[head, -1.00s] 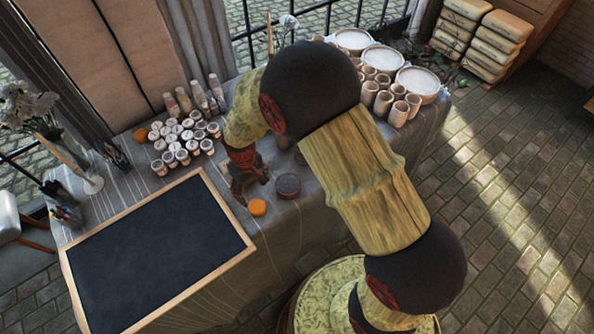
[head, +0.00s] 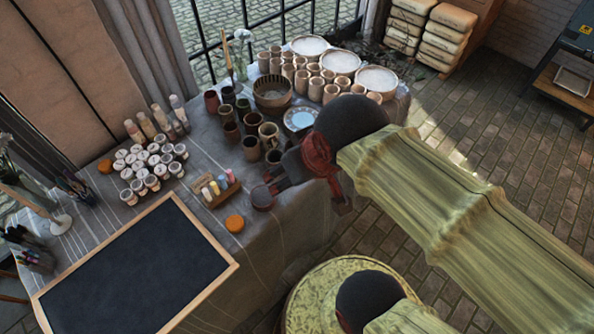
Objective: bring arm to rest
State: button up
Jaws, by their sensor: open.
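My arm reaches in from the right in the head view, over the floor and the table's right front edge. My gripper (head: 272,180) is open, its dark fingers spread above the front edge of the table (head: 285,250), just behind a dark round dish (head: 262,198). I see nothing between the fingers. The wrist partly hides the gripper and the table behind it.
A framed black board (head: 130,275) lies at the front left. An orange lid (head: 235,223), a small rack of colored bottles (head: 216,189), white-lidded jars (head: 152,165), mugs (head: 252,148) and a plate (head: 299,118) stand nearby. Open floor (head: 480,130) lies to the right.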

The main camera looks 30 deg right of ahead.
jog(key=shift+s+d, duration=0.1)
jog(key=shift+s, duration=0.2)
notch_tip(320, 180, down, 3)
jog(key=b, duration=0.3)
jog(key=shift+f, duration=0.15)
